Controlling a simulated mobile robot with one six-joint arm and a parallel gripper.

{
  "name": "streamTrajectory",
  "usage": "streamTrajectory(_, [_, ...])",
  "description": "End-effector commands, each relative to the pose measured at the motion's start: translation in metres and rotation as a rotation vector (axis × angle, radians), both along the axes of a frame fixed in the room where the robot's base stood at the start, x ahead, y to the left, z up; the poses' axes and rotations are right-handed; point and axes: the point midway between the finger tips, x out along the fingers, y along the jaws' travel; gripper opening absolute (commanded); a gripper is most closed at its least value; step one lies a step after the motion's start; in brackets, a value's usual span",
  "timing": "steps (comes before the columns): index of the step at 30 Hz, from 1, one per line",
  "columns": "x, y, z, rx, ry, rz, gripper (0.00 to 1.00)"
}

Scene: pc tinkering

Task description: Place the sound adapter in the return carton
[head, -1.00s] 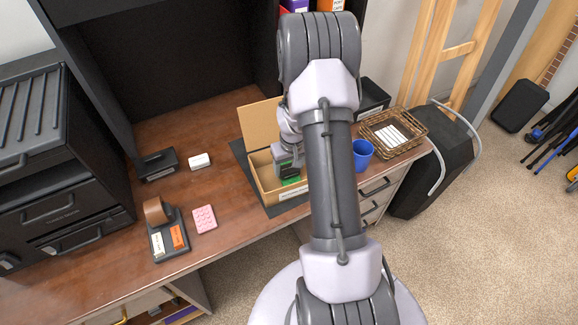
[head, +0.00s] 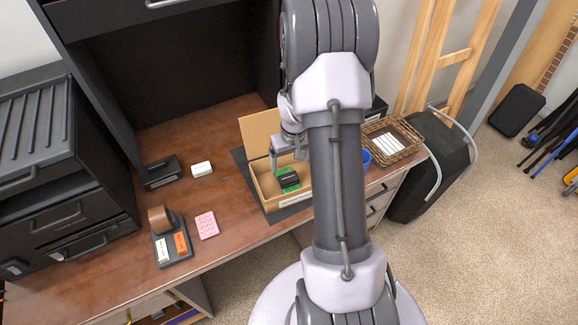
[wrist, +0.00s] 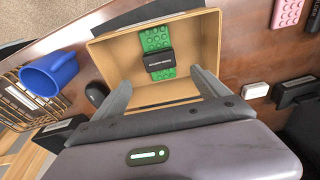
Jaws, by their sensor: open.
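The return carton (head: 267,196) is an open brown cardboard box with its flap up; it also shows in the wrist view (wrist: 107,65). Inside lies a black block with small white lettering, seemingly the sound adapter (head: 287,177), on or across a green studded piece (head: 292,188). In the wrist view the black adapter (wrist: 159,61) crosses the middle of the green piece (wrist: 155,39), on the carton floor. My gripper (wrist: 158,82) is open and empty above the carton, its fingers apart and clear of the adapter. In the head view my arm hides the carton's right side.
A blue cup (wrist: 50,73) and a wicker basket (head: 393,139) stand right of the carton in the head view. A pink studded block (head: 207,225), a tape dispenser (head: 170,240), a white box (head: 202,169) and a black box (head: 161,171) lie left.

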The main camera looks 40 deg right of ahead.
Motion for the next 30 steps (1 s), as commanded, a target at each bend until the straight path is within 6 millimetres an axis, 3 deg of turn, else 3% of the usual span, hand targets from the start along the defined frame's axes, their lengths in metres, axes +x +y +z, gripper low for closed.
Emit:
streamTrajectory(1, [-0.002,0.0,0.016,-0.002,-0.002,0.0,0.85])
streamTrajectory(3, [-0.003,0.001,0.028,0.0,-0.001,0.0,0.85])
streamTrajectory(11, [-0.006,0.003,0.042,0.0,0.001,0.0,0.85])
streamTrajectory(14, [0.0,0.019,0.068,-0.005,-0.026,0.0,0.85])
streamTrajectory(17, [0.002,0.073,0.137,-0.003,-0.095,-0.005,0.85])
streamTrajectory(18, [-0.003,0.103,0.168,0.007,-0.13,-0.005,0.85])
streamTrajectory(20, [-0.022,0.151,0.211,0.03,-0.184,-0.009,0.85])
streamTrajectory(22, [-0.053,0.203,0.249,0.071,-0.245,-0.012,0.85])
streamTrajectory(25, [-0.105,0.257,0.279,0.14,-0.314,-0.013,0.85])
streamTrajectory(27, [-0.134,0.281,0.286,0.184,-0.344,-0.011,0.85])
streamTrajectory(30, [-0.159,0.297,0.289,0.224,-0.364,-0.011,0.85])
